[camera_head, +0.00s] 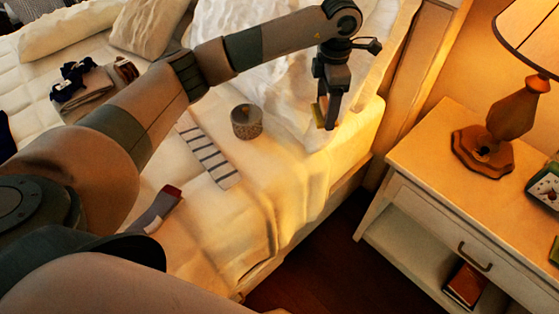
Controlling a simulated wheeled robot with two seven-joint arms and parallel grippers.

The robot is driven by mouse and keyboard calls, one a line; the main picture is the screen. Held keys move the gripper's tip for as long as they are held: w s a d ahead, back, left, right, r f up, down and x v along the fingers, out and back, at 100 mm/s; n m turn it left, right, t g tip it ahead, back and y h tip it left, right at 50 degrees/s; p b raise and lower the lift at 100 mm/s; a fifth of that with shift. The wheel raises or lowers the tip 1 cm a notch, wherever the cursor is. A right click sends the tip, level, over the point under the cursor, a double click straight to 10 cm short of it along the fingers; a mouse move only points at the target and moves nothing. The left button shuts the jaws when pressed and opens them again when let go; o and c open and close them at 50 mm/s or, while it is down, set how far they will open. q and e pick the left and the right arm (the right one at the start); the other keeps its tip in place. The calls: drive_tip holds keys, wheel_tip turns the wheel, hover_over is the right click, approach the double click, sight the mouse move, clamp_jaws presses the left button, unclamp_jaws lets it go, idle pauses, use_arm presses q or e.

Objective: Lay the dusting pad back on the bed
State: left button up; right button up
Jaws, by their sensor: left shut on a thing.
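My left gripper (328,112) points down over the bed's right side, near the headboard end. It is shut on a small, thin yellowish thing, seemingly the dusting pad (319,115), which shows only as a narrow edge at the fingers. The rest of the pad is hidden by the gripper. The bed (285,185) has a pale, wrinkled cover. I cannot tell whether the pad touches the cover. My right gripper is not in view.
A round patterned container (247,122), a striped cloth (208,152) and a grey and red item (165,208) lie on the bed. Folded clothes (85,92) lie farther left. A nightstand (430,150) with a lamp (510,115) stands right, across a floor gap.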

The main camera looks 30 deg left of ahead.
use_arm(q)
wheel_tip(320, 180, down, 7)
drive_tip(key=w+n+b, duration=0.1)
drive_tip(key=n+b, duration=0.1)
drive_tip(key=n, duration=0.5)
drive_tip(key=shift+w+a+f, duration=0.15)
drive_tip(key=shift+a, duration=0.3)
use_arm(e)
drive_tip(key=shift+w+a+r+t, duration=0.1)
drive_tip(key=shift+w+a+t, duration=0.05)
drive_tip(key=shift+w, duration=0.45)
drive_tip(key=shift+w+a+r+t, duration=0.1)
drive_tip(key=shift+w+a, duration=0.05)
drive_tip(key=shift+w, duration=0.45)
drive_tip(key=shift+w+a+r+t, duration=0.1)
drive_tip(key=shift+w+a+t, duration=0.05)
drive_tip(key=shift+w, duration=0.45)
